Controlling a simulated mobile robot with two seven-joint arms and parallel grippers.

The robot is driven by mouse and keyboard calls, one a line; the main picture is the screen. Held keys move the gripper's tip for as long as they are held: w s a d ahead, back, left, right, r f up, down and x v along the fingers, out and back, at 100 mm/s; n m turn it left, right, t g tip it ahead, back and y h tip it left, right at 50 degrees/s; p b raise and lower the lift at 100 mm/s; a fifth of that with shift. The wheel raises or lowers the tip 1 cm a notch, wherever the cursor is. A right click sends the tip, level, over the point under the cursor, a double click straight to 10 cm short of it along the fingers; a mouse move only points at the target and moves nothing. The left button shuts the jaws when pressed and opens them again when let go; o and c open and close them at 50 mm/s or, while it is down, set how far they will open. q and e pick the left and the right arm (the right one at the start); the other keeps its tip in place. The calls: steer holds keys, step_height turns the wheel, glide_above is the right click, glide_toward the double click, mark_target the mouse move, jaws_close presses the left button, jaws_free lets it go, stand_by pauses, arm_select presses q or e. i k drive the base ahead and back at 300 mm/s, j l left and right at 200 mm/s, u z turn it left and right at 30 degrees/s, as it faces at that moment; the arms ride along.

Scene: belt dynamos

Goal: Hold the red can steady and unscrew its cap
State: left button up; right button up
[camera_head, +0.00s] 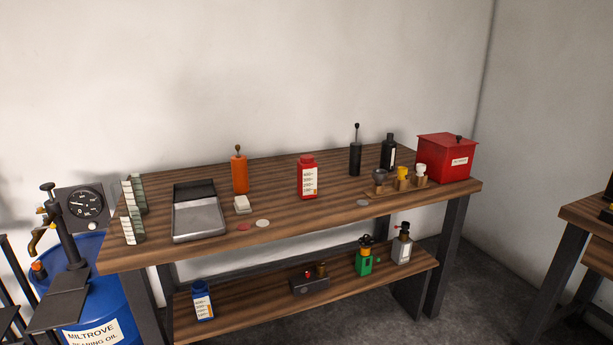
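The red can (307,180) stands upright on the wooden workbench top (275,200), right of the middle of the bench. It has a white printed label on its front and a red cap (306,158) sitting on top. Nothing touches the can. Neither of my grippers shows in the head view, so their state and place are hidden.
An orange bottle (240,174), grey scale-like device (199,212) and white block (242,204) stand left of the can. A black bottle (356,158), small wooden-stand items (402,178) and red box (447,160) stand right. A lower shelf (340,286) holds several containers.

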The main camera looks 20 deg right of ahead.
mark_target(308, 174)
steer(key=l+u, duration=0.4)
steer(key=l, duration=1.65)
